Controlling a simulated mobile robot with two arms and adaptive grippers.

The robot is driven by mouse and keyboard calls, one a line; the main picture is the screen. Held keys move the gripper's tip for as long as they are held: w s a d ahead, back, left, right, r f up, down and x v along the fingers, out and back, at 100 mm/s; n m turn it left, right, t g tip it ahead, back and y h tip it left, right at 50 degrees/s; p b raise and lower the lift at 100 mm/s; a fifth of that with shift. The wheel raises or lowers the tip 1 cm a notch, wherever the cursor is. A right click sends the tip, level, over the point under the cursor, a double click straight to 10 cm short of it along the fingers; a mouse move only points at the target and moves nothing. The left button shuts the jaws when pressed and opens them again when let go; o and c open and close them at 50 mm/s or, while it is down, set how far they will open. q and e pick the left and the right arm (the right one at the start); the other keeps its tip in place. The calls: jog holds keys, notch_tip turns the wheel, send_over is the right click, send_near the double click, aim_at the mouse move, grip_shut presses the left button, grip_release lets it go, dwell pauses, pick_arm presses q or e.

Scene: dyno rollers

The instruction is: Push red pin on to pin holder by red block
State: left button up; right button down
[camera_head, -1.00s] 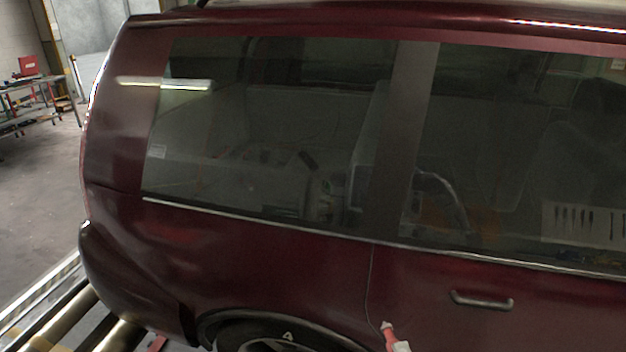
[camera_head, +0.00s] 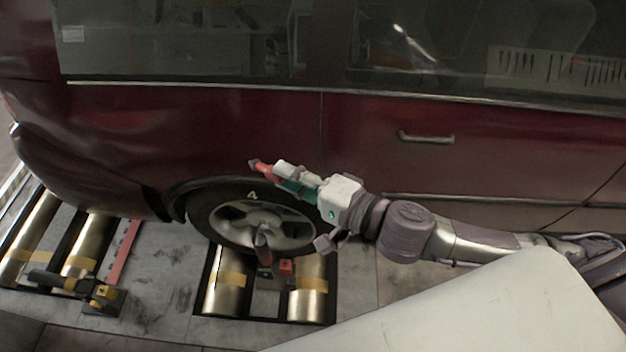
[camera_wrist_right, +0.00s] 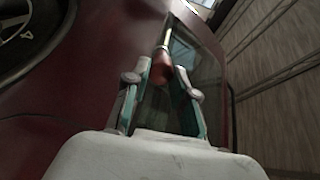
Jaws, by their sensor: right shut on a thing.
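The red pin (camera_head: 263,167) sticks out of the end of my right gripper (camera_head: 290,180), in front of the dark red car's side, above the wheel. The wrist view shows the red pin (camera_wrist_right: 162,70) between the two fingers of my right gripper (camera_wrist_right: 165,85). My right gripper is shut on it. A small red block (camera_head: 286,266) sits low between the rollers, under the wheel. A grey, upright, handle-like piece (camera_head: 263,243) stands just left of it; I cannot tell whether it belongs to a pin holder. My left gripper is not in view.
The car wheel (camera_head: 222,222) rests above metal rollers (camera_head: 308,290) with yellow bands. A red bar (camera_head: 124,250) and a black-and-yellow block (camera_head: 105,297) lie at the left. The car door (camera_head: 460,165) is behind my right arm. Bare floor shows between the roller sets.

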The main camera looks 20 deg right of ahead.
aim_at(257, 169)
jog(key=a+n+g+y, duration=0.1)
jog(key=w+a+r+n+g+y, duration=0.1)
jog(key=a, duration=0.1)
jog(key=w+a+n+g+y, duration=0.1)
jog(key=shift+w+a+r+n+g, duration=0.25)
jog(key=shift+a+r+n+g, duration=0.05)
jog(key=shift+a, duration=0.1)
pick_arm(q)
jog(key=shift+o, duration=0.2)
pick_arm(e)
jog(key=shift+w+a+r+n+g+y, duration=0.1)
jog(key=shift+w+a+n+g+y, duration=0.15)
jog(key=shift+a+g+y, duration=0.2)
jog(key=shift+w+a+r+n+g+y, duration=0.1)
jog(key=shift+a+n+g+y, duration=0.25)
jog(key=shift+a+g, duration=0.1)
